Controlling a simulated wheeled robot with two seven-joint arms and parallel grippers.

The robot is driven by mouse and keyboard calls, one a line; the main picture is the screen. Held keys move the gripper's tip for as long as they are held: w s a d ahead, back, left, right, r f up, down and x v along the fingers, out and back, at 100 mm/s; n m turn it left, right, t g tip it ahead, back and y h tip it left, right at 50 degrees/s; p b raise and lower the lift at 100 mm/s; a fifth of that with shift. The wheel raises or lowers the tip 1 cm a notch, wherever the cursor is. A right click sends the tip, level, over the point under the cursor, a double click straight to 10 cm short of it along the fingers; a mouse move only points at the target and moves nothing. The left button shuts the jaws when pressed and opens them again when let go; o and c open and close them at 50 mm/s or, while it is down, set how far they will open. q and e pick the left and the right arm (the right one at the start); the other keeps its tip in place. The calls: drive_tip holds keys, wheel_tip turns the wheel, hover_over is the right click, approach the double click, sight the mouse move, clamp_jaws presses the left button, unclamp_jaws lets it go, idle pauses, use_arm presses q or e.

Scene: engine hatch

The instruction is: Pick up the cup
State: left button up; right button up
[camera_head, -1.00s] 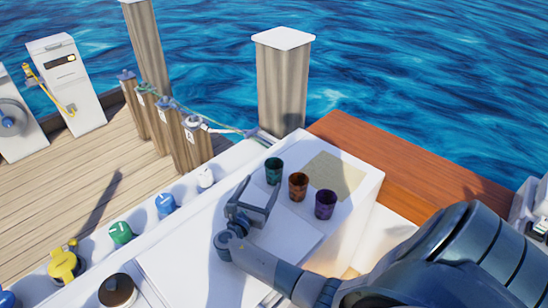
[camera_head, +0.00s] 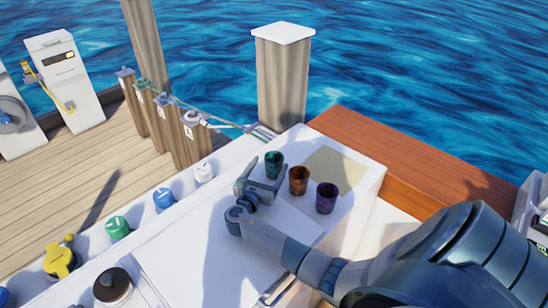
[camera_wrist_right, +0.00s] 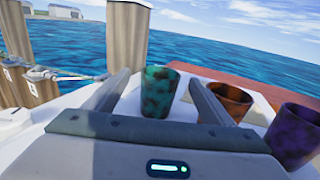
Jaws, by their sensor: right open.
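Three cups stand upright in a row on the white hatch top: a teal cup (camera_head: 274,164), a brown-orange cup (camera_head: 299,180) and a purple cup (camera_head: 326,198). My right gripper (camera_head: 265,174) is open, with its fingers pointing at the teal cup. In the right wrist view the teal cup (camera_wrist_right: 159,92) shows between the two fingers (camera_wrist_right: 160,100), just past them or at their tips; I cannot tell if they touch it. The brown-orange cup (camera_wrist_right: 228,103) is just right of the right finger, and the purple cup (camera_wrist_right: 292,136) is farther right. My left gripper is not in view.
A tan mat (camera_head: 336,169) lies behind the cups. Coloured knobs, such as the green one (camera_head: 118,227) and blue one (camera_head: 164,200), line the left ledge. A wooden post (camera_head: 282,80) stands beyond the hatch. A brown plank deck (camera_head: 420,165) is at right.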

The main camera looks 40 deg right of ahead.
sight(270, 165)
drive_tip(key=b+x, duration=0.1)
drive_tip(key=x, duration=0.2)
drive_tip(key=shift+d, duration=0.1)
idle(0.3)
drive_tip(key=c, duration=1.1)
